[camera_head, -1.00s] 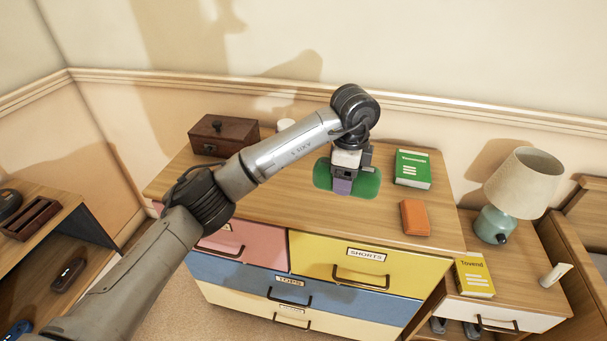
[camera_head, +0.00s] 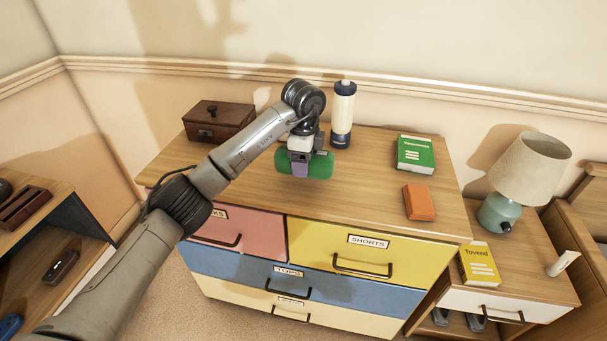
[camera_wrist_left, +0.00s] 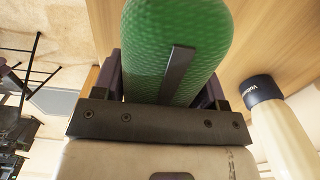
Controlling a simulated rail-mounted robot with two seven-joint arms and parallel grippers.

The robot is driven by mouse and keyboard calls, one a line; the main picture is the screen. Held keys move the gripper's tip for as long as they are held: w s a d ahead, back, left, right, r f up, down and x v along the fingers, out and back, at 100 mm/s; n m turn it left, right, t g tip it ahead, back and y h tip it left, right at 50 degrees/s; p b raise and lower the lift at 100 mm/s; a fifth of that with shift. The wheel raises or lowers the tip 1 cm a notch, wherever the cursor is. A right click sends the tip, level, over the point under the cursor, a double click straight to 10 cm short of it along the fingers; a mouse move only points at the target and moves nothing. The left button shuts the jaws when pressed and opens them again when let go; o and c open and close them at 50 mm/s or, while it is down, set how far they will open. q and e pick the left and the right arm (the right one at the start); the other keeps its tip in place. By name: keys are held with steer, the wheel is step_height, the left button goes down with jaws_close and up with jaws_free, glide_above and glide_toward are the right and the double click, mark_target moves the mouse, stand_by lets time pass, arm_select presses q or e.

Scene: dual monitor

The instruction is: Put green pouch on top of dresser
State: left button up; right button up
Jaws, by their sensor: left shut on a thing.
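The green pouch (camera_head: 318,165) is over the dresser top (camera_head: 370,190), toward its back middle in the head view. My left gripper (camera_head: 301,166) is shut on the pouch from above. In the left wrist view the textured green pouch (camera_wrist_left: 178,45) sits between the two dark fingers, with wooden surface behind it. I cannot tell whether the pouch touches the dresser top. The right gripper is not in view.
A cream bottle with dark ends (camera_head: 342,112) stands just behind the pouch. A wooden box (camera_head: 219,120) is at the back left. A green book (camera_head: 415,153) and an orange item (camera_head: 418,202) lie at the right. The front middle is clear.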

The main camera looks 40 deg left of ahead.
arm_select(q)
steer(key=shift+f+b, duration=0.95)
steer(key=shift+f, duration=1.05)
steer(key=o, duration=1)
steer(key=shift+f, duration=0.15)
steer(key=shift+r, duration=0.45)
step_height(320, 180, up, 10)
steer(key=p, duration=0.4)
steer(key=shift+p, duration=0.35)
steer(key=shift+r+p, duration=0.3)
steer(key=shift+r, duration=0.45)
